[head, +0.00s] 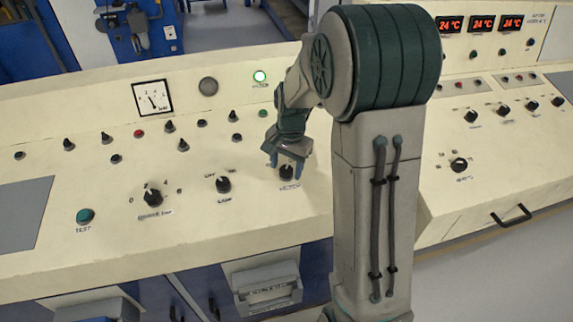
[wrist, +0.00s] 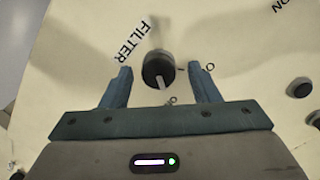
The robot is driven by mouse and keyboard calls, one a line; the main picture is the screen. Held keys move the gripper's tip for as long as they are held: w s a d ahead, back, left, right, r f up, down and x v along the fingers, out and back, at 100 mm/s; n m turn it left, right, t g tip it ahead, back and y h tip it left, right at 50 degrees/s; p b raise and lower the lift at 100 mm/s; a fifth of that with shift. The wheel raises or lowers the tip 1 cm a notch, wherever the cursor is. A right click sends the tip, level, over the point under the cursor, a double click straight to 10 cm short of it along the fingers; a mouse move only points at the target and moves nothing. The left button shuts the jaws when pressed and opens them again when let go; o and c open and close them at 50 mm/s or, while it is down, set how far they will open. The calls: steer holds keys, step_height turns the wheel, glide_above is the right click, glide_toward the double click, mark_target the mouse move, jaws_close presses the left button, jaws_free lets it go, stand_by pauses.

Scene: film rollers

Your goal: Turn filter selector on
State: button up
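The filter selector (wrist: 158,70) is a round black knob with a pale pointer line, on the cream panel beside the printed word FILTER. In the wrist view its pointer line points toward the lower of two small printed marks. It also shows in the head view (head: 287,172), partly covered by my gripper. My gripper (wrist: 161,78) is open, with one blue-grey finger on each side of the knob and a visible gap to it on both sides. In the head view my gripper (head: 285,160) is right over the knob. I cannot tell how far the fingertips are above the panel.
A labelled selector (head: 223,185) and a larger numbered dial (head: 152,197) lie to the left on the same panel. Several small black knobs stand behind them. A green lamp (head: 260,76) is lit at the back. Another selector (head: 459,165) sits right of my arm.

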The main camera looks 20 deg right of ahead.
mark_target(290, 169)
step_height(290, 169, up, 14)
steer(key=d, duration=0.1)
steer(key=shift+s, duration=0.2)
stand_by(0.3)
steer(key=shift+f, duration=0.1)
steer(key=s+a+f+n+t, duration=0.1)
steer(key=s+n, duration=0.7)
steer(key=s, duration=1.2)
steer(key=shift+s+f+n+t+h, duration=0.2)
steer(key=shift+f+n+t+h, duration=0.2)
steer(key=shift+f+t, duration=0.5)
